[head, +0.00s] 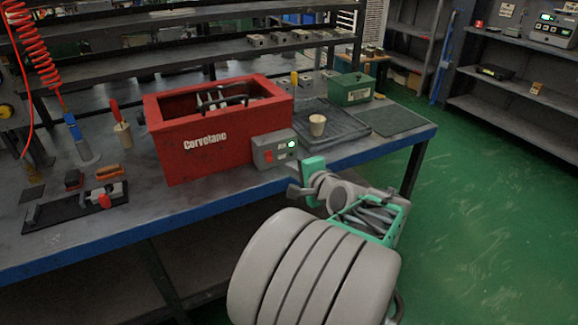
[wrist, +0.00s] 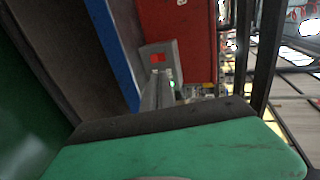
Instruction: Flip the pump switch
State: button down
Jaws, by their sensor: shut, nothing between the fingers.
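The pump switch box (head: 272,153) is a small grey box on the front of the red Corvelane tank (head: 190,143), near the table's front edge. It has a red switch (head: 268,157) at its lower left and a lit green lamp (head: 291,144) at its right. In the wrist view the box (wrist: 148,50) shows its red switch (wrist: 157,58) and green lamp (wrist: 172,85). My gripper (head: 293,190) is shut and empty, just in front of and below the box. In the wrist view its fingers (wrist: 157,92) point at the box, partly covering it; I cannot tell whether they touch it.
The workbench (head: 105,222) has a blue front edge. A black tray (head: 345,124) with a tan cup (head: 317,125) and a green box (head: 350,89) stand right of the tank. A dark mat (head: 50,217) with a valve part lies at left. Green floor is clear at right.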

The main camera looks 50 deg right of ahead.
jog(key=w+a+f+n+g+y, duration=0.25)
jog(key=a+f+n, duration=0.2)
jog(key=a, duration=0.45)
jog(key=w+a+f+n+g+y, duration=0.25)
jog(key=a+n, duration=0.35)
jog(key=a, duration=0.4)
jog(key=s+a+f+n+g, duration=0.4)
jog(key=s+a+n+g, duration=0.2)
jog(key=s+a+n, duration=0.5)
jog(key=a, duration=0.4)
jog(key=shift+s+h, duration=0.3)
jog(key=shift+d, duration=0.1)
